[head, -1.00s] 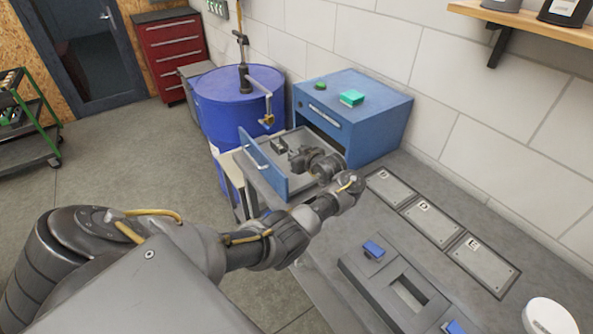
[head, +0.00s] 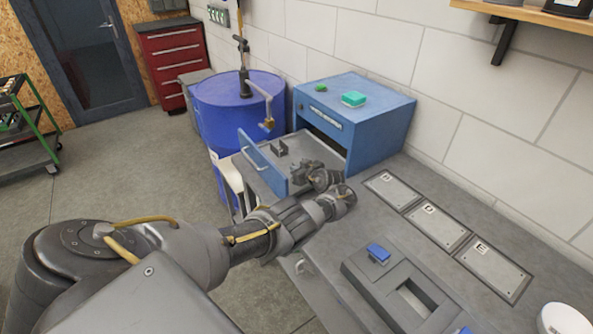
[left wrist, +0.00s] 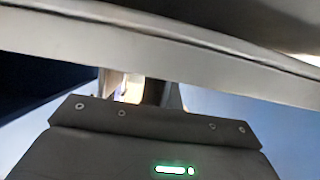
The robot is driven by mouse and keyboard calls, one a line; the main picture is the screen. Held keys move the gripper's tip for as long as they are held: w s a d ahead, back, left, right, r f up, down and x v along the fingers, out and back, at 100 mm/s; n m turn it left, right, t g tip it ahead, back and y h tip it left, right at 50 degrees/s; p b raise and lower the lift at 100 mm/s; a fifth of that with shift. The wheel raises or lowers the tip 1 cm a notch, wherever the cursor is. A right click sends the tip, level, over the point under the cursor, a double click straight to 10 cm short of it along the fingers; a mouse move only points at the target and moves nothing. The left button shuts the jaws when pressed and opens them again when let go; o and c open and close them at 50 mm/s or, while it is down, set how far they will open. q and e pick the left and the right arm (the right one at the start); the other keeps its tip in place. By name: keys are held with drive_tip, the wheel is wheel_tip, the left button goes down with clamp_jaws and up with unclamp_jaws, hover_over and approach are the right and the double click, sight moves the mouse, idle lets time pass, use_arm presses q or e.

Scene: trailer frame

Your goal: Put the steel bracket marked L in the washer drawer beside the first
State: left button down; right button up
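The open drawer (head: 262,163) sticks out of a blue cabinet (head: 371,127), its blue front facing left. My left gripper (head: 301,174) is at the drawer's near side, to the right of and nearer than that part. Its fingers are small and partly hidden by my wrist, so I cannot tell whether they hold anything. The left wrist view shows a pale edge, probably the drawer's, close across the camera. My right gripper is out of view.
Several lettered plates (head: 437,226) lie on the bench to the right, beside a grey fixture (head: 382,285) with blue clamps. A blue drum (head: 236,105) with a pump stands behind the drawer.

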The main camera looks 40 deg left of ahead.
use_arm(q)
drive_tip(key=shift+r, duration=0.1)
drive_tip(key=shift+f+b, duration=0.3)
drive_tip(key=c, duration=1.6)
unclamp_jaws()
drive_tip(key=shift+r, duration=0.15)
drive_tip(key=shift+d+r+p, duration=0.1)
drive_tip(key=shift+r+p, duration=0.2)
drive_tip(key=shift+p, duration=0.2)
drive_tip(key=p+v, duration=0.3)
drive_tip(key=v, duration=0.7)
drive_tip(key=shift+r, duration=0.1)
drive_tip(key=shift+s+d+r+p, duration=0.15)
drive_tip(key=shift+d+p, duration=0.1)
drive_tip(key=shift+d, duration=0.2)
drive_tip(key=shift+s+d+f+p, duration=0.1)
drive_tip(key=shift+s+d+p, duration=0.1)
drive_tip(key=shift+d, duration=0.2)
